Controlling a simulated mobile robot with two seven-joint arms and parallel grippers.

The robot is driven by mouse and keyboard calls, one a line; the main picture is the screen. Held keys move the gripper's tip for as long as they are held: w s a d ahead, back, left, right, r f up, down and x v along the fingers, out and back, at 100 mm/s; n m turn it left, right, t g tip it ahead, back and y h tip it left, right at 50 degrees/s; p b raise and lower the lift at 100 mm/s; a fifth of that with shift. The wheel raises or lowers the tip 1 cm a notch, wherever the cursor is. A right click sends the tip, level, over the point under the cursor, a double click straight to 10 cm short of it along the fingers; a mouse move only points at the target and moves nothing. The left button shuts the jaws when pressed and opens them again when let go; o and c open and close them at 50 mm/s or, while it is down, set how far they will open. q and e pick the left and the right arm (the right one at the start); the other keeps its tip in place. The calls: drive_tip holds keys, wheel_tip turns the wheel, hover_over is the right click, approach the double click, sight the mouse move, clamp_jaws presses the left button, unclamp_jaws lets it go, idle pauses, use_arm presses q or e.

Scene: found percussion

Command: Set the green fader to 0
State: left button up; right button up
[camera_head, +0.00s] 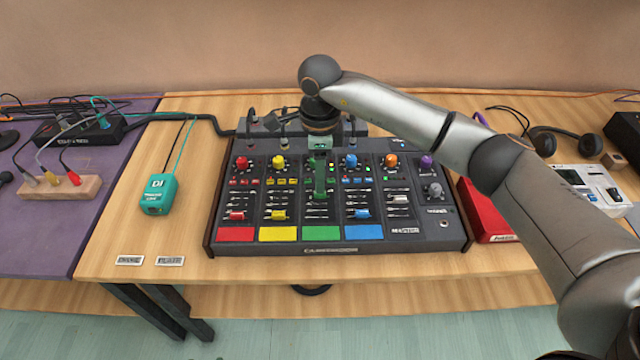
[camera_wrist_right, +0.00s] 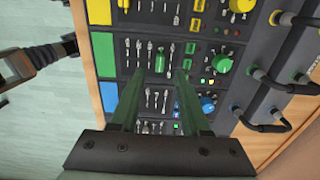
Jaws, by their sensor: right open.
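The mixer (camera_head: 380,236) lies on the wooden table with red, yellow, green and blue channel strips. The green fader (camera_wrist_right: 160,61) shows as a small green cap in the green strip in the right wrist view. My right gripper (camera_wrist_right: 159,74) is open above this strip, with one finger on each side of the cap's line. I cannot tell whether the fingers touch the cap. In the head view my right gripper (camera_head: 320,180) points down over the green strip and hides the fader. The green pad (camera_head: 321,233) at the strip's near end is visible.
The red (camera_head: 236,214), yellow (camera_head: 278,215) and blue (camera_head: 362,214) faders sit close by. Knobs line the far side, including a green knob (camera_wrist_right: 221,63). A teal DI box (camera_head: 160,194) stands left and a red box (camera_head: 487,212) right. Cables run behind the mixer.

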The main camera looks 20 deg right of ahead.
wheel_tip(320, 180, up, 8)
drive_tip(key=shift+b, duration=0.3)
idle(0.4)
